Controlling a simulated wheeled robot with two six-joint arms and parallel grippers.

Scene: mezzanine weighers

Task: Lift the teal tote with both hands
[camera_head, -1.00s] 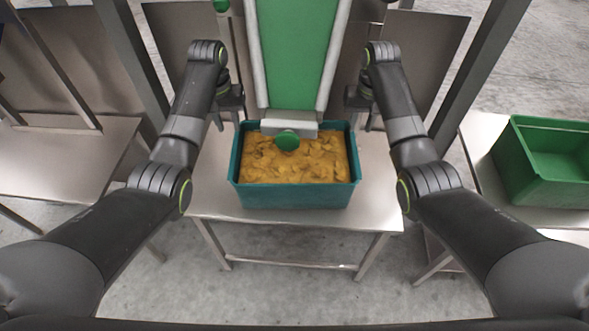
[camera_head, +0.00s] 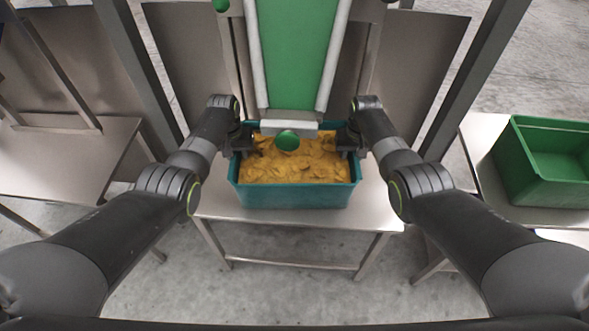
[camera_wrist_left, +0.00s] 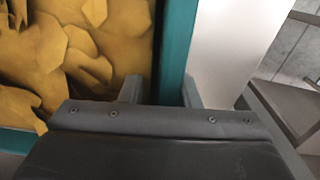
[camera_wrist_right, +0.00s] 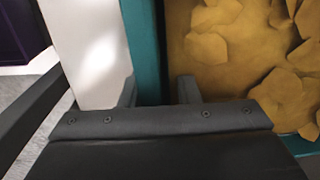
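The teal tote (camera_head: 295,195) stands on a metal table, filled with yellow-brown chip-like pieces (camera_head: 292,165). My left gripper (camera_head: 243,150) is at the tote's left wall. In the left wrist view its two fingers (camera_wrist_left: 160,92) stand apart on either side of the teal wall (camera_wrist_left: 176,45), with gaps beside it. My right gripper (camera_head: 347,150) is at the right wall. In the right wrist view its fingers (camera_wrist_right: 157,92) stand apart, one on each side of the teal wall (camera_wrist_right: 142,45). The tote rests flat; its far rim is partly hidden.
A green crate (camera_head: 545,180) stands on another table at right. The metal table (camera_head: 300,217) has bare room in front of the tote.

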